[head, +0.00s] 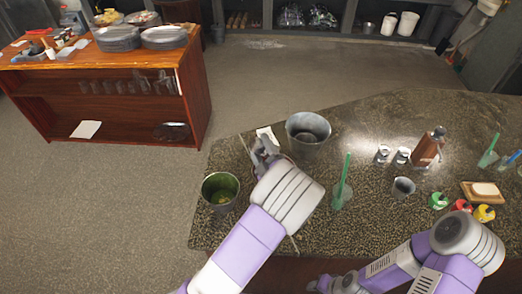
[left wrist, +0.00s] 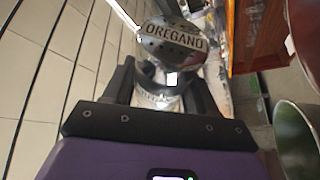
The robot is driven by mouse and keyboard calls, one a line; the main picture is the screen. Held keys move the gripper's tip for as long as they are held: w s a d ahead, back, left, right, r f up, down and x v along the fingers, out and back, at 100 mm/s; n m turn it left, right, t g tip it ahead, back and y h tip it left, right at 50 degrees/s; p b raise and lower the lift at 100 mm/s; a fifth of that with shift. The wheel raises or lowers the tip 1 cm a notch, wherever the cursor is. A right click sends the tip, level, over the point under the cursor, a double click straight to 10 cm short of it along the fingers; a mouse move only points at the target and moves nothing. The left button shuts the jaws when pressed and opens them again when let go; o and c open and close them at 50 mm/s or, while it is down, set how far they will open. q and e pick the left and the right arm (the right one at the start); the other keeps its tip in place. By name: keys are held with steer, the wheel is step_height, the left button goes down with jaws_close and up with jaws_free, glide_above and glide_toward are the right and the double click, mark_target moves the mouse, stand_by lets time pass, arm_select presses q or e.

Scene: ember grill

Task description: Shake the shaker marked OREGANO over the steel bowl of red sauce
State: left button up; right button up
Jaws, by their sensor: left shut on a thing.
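My left gripper (left wrist: 165,92) is shut on the shaker marked OREGANO (left wrist: 172,42). In the left wrist view its perforated steel cap and lettering face the camera, and its shiny body sits between the fingers. In the head view my left gripper (head: 264,152) is above the counter, between a metal bucket and a green-lined bucket; the shaker is hard to make out there. I cannot make out the steel bowl of red sauce; my left arm covers part of the counter. My right gripper (head: 332,284) is low at the bottom edge, its fingers unclear.
The metal bucket (head: 308,132) and green-lined bucket (head: 220,190) flank my left gripper. A glass with a green straw (head: 341,192) stands right of my left arm. Two small steel-topped containers (head: 392,155), a brown bottle (head: 428,147) and a small metal cup (head: 402,188) stand farther right.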

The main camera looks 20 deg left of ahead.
arm_select(q)
step_height(320, 180, down, 4)
steer(key=r, duration=0.4)
steer(key=shift+w, duration=0.25)
steer(key=shift+s, duration=0.25)
step_height(320, 180, down, 4)
steer(key=r, duration=0.4)
steer(key=shift+w, duration=0.25)
steer(key=shift+s, duration=0.25)
steer(key=shift+w, duration=0.15)
steer(key=shift+w+r, duration=0.15)
steer(key=shift+r, duration=0.2)
steer(key=shift+r+p, duration=1.35)
steer(key=shift+r, duration=1.25)
